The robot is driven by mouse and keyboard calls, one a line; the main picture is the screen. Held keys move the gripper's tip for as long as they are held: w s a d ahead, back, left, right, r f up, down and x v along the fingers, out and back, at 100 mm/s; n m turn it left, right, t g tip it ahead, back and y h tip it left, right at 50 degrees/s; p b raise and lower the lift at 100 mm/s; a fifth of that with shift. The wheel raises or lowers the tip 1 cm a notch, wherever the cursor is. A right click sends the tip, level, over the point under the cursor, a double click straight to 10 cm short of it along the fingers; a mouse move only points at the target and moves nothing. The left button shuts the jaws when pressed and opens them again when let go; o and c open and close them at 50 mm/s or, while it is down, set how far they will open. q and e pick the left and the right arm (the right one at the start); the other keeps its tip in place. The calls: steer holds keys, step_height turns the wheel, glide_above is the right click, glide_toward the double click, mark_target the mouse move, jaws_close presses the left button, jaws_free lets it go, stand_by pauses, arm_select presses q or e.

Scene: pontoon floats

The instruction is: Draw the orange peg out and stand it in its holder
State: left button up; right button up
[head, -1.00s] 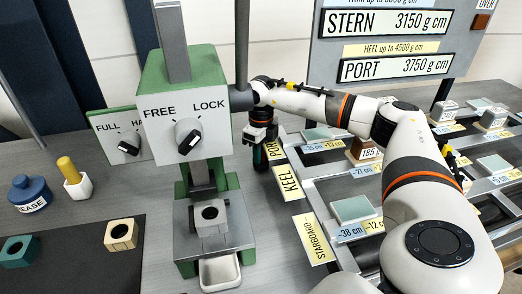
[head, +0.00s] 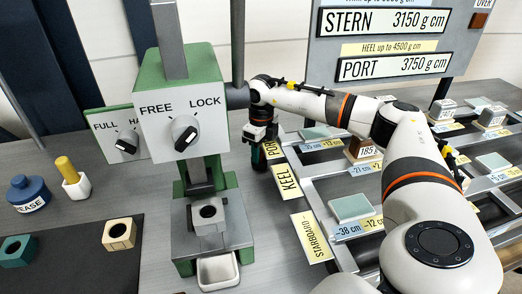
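A yellow-orange peg (head: 66,169) stands upright in a small white holder block (head: 77,186) on the left of the bench. I see no other peg of that colour; anything behind the press or under my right arm is hidden. My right gripper (head: 259,160) points down just right of the green press (head: 182,110), near the KEEL label (head: 287,182). Its dark fingers are small and partly hidden, so I cannot tell whether they are open or hold anything. My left gripper is not in view.
A blue grease pot (head: 28,194) stands left of the holder. A teal block (head: 16,250) and a tan block (head: 120,234), each with a hole, lie on a dark mat. A white tray (head: 218,271) sits before the press. Framed racks with weights fill the right.

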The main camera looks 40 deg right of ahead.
steer(key=shift+s+a+f, duration=0.2)
steer(key=shift+a+f, duration=0.05)
steer(key=shift+f, duration=0.2)
steer(key=shift+s+a+f, duration=0.2)
steer(key=shift+a+f, duration=0.05)
steer(key=shift+f, duration=0.2)
step_height(320, 180, up, 14)
steer(key=shift+w+d+b, duration=0.15)
steer(key=shift+d+b, duration=0.25)
steer(key=shift+d, duration=0.05)
